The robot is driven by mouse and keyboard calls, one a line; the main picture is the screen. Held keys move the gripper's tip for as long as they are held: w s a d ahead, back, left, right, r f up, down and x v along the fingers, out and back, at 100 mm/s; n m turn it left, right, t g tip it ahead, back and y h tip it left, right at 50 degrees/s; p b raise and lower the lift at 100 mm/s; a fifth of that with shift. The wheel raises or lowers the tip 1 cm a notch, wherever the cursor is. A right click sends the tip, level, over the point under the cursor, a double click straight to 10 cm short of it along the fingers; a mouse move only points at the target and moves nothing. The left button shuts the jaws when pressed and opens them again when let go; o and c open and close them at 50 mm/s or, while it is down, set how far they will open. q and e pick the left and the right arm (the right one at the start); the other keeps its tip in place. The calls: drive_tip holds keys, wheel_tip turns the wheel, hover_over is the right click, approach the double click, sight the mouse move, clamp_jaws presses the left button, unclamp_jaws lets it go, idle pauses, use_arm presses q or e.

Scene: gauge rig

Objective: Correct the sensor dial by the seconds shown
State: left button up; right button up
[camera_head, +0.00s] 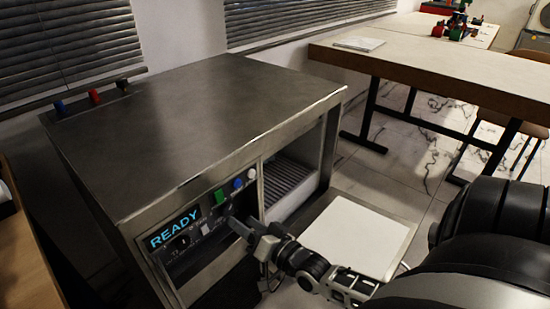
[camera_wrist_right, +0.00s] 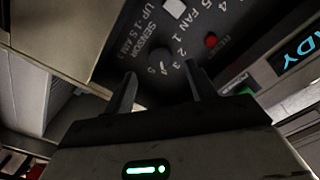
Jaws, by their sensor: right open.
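The sensor dial (camera_wrist_right: 160,60) is a dark round knob beside the printed word SENSOR, with small numbers around it. In the right wrist view it sits just beyond and between the fingertips of my right gripper (camera_wrist_right: 160,78). The fingers are open, with one on each side of the dial's line; I cannot tell whether they touch it. In the head view my right gripper (camera_head: 240,229) is close to the front panel and hides part of it. The display (camera_head: 174,229) reads READY in blue letters. My left gripper is not in view.
The panel also has a red button (camera_wrist_right: 211,40), a white square switch (camera_wrist_right: 174,8) and green (camera_head: 219,196), blue (camera_head: 238,183) and white (camera_head: 251,174) knobs. A pale board (camera_head: 362,240) lies right of the metal cabinet (camera_head: 200,110). A table (camera_head: 450,72) stands behind.

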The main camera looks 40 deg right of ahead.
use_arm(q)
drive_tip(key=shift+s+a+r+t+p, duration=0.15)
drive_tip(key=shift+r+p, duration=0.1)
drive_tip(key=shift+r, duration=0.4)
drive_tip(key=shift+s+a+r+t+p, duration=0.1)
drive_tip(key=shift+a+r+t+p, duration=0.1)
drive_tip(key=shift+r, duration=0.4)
use_arm(e)
drive_tip(key=s, duration=1)
drive_tip(key=shift+s+d, duration=0.35)
drive_tip(key=shift+d, duration=0.1)
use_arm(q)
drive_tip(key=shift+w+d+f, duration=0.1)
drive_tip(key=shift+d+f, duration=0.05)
